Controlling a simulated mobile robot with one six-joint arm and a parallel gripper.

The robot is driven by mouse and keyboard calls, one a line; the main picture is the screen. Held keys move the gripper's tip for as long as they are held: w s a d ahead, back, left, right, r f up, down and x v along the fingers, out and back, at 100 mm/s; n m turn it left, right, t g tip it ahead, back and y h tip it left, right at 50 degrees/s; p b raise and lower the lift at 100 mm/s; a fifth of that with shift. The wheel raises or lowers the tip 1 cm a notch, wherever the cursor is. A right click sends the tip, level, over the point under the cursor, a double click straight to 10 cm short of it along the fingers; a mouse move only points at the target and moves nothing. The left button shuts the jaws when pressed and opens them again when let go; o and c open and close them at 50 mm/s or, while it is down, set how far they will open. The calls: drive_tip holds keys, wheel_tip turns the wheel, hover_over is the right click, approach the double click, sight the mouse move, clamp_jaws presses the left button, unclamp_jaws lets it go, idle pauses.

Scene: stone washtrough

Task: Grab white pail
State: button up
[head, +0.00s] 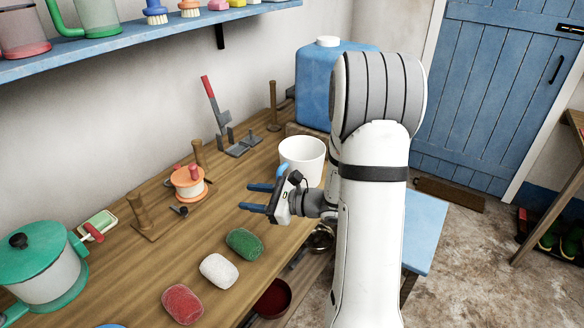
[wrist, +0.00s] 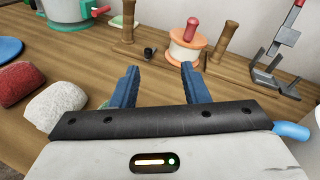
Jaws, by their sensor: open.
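The white pail (head: 303,158) stands upright on the wooden bench, near its right edge and in front of the blue jerrycan. My gripper (head: 259,198) is in front of the pail and a little to its left, apart from it. Its blue fingers point left, away from the pail. In the wrist view the gripper (wrist: 158,75) is open with nothing between its fingers. Part of my arm stands close to the pail's right side.
A blue jerrycan (head: 318,85) stands behind the pail. Green (head: 244,243), white (head: 219,270) and red (head: 183,303) rounded blocks lie in front of my gripper. An orange-and-cream reel (head: 188,184) sits to its left. A grey clamp with a red handle (head: 210,92) stands further back.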

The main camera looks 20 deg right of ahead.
drive_tip(key=w+d+f+m+t+h, duration=0.1)
drive_tip(key=d+f+m+t+h, duration=0.1)
drive_tip(key=d+m, duration=0.1)
drive_tip(key=w+d+f+m+t+h, duration=0.1)
drive_tip(key=d+f+m+t+h, duration=0.1)
drive_tip(key=d, duration=0.3)
drive_tip(key=w+d+f+m+t+h, duration=0.2)
drive_tip(key=d+m, duration=0.1)
drive_tip(key=d, duration=0.1)
drive_tip(key=shift+w+d+f+m+b, duration=0.1)
drive_tip(key=shift+d+f+m+b, duration=0.2)
drive_tip(key=shift+d+f+b, duration=0.1)
drive_tip(key=shift+w+d+m+t+h, duration=0.25)
drive_tip(key=shift+m+t+h, duration=0.05)
drive_tip(key=p+x, duration=0.1)
drive_tip(key=x, duration=0.6)
drive_tip(key=shift+w+f, duration=0.15)
drive_tip(key=shift+w, duration=0.05)
clamp_jaws()
